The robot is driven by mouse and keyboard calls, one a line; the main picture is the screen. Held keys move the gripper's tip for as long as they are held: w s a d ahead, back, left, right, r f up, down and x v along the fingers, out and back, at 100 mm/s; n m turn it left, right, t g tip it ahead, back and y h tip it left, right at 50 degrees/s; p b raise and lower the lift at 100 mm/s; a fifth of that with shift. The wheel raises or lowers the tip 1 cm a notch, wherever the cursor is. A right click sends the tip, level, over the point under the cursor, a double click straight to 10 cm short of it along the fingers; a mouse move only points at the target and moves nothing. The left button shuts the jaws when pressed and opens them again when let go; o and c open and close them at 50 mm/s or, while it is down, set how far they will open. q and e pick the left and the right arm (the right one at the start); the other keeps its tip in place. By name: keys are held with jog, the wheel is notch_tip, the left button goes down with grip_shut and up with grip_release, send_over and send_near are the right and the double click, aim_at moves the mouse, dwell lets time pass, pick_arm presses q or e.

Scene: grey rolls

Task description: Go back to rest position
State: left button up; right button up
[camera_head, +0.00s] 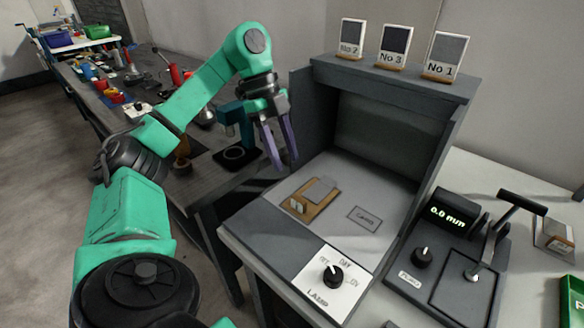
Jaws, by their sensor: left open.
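My left arm comes in from the left, green with dark joints. Its gripper (279,143) has purple fingers that point down, apart and with nothing between them. It hangs in front of the left wall of a grey booth (301,105), above the gap between the dark bench and the white table. My right gripper is not in view.
A wooden board with a grey sample (321,191) lies on the booth floor. A lamp knob (332,275) is at its front. Sample cards (392,47) stand on top. A gauge reading 0.0 mm (449,213) is at right. The dark bench (88,87) holds several small items.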

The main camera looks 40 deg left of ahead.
pick_arm(q)
jog(key=shift+a+r, duration=0.15)
jog(key=shift+r, duration=0.15)
